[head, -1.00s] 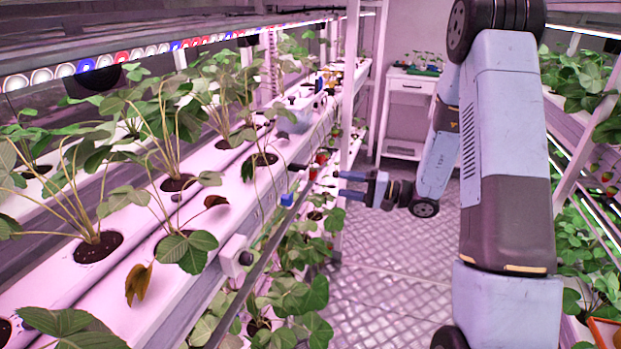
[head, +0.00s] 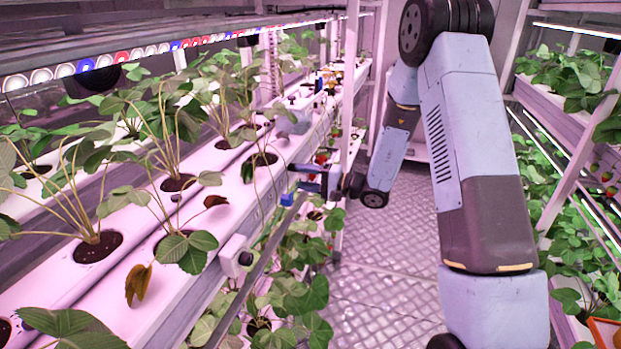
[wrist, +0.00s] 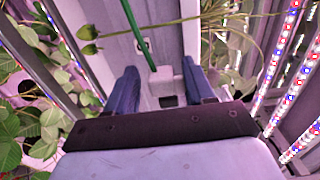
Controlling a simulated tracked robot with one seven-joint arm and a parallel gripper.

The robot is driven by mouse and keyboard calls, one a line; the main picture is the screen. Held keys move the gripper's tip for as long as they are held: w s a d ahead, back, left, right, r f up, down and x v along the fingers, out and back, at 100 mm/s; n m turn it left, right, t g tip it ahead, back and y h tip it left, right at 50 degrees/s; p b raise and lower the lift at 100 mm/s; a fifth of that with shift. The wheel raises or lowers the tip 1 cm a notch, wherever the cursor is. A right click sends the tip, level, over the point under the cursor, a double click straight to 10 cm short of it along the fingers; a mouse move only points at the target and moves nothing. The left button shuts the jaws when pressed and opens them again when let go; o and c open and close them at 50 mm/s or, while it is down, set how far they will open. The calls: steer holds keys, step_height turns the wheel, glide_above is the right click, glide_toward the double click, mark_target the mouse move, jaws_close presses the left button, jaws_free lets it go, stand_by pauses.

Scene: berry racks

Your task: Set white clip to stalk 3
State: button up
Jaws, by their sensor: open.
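My gripper (head: 297,177) is open at the front edge of the left rack's white gutter (head: 215,215). In the wrist view its two blue fingers (wrist: 163,78) stand apart. A small white block with a dark slot (wrist: 164,78) shows between them, with a visible gap to each finger. I cannot tell whether this block is the white clip. A green stalk (wrist: 136,35) runs down towards the block, and a thinner stem with green buds (wrist: 90,40) crosses above. No stalk number is readable, so I cannot tell which is stalk 3.
Strawberry plants (head: 178,180) grow from holes along the gutters. A white box with a dark knob (head: 236,256) sits on the gutter's front edge, above a metal rail (head: 262,262). A rack upright (head: 349,110) stands just beyond my gripper. The aisle floor (head: 385,270) is clear.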

steer(key=shift+c, duration=0.3)
jaws_close()
steer(key=shift+s+f, duration=0.1)
